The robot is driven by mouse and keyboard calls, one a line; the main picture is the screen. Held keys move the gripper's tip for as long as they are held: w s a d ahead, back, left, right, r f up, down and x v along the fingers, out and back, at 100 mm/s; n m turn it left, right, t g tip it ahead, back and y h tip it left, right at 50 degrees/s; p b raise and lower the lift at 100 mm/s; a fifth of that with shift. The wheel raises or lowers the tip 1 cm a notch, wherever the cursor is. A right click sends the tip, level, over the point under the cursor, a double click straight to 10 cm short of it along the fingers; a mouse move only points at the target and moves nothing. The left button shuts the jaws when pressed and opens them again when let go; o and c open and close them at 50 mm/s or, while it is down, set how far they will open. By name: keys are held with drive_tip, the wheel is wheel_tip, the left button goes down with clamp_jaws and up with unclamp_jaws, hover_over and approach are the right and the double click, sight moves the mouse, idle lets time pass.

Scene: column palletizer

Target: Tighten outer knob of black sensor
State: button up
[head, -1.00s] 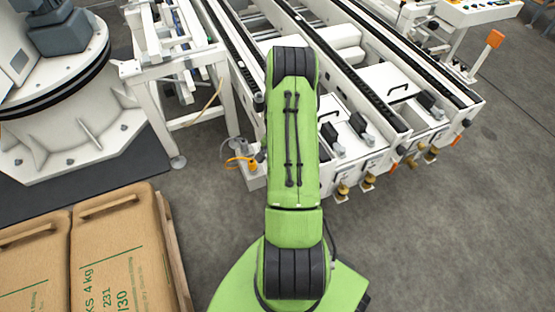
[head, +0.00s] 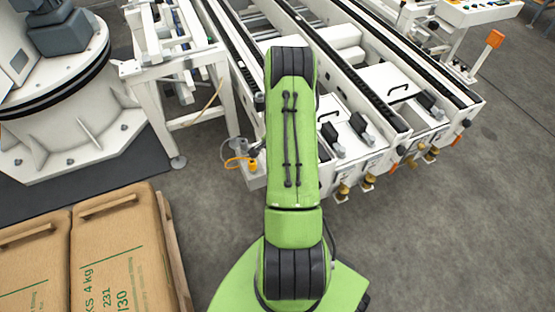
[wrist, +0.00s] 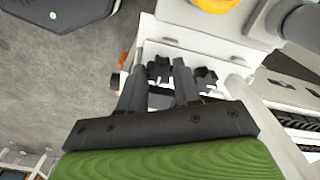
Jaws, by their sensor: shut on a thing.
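In the wrist view my gripper (wrist: 160,75) reaches down to a white machine part, its two dark fingers shut on a small black knob (wrist: 159,66). A second black star-shaped knob (wrist: 206,77) sits just right of the right finger. I cannot tell from this view which of them is the outer knob. The body of the black sensor is not clearly visible behind the fingers. In the head view my green arm hides the gripper and the knobs.
The white conveyor frame (head: 250,180) stands around the work spot, with an orange-and-grey fitting (head: 240,162) at its near left end. A round yellow-orange part (wrist: 217,4) and a grey cylinder (wrist: 305,25) are close in the wrist view. Brown sacks (head: 120,250) lie at lower left.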

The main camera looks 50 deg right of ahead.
drive_tip(key=o, duration=1.1)
drive_tip(key=shift+c, duration=0.2)
wheel_tip(320, 180, up, 16)
drive_tip(key=p, duration=0.5)
drive_tip(key=shift+f, duration=0.15)
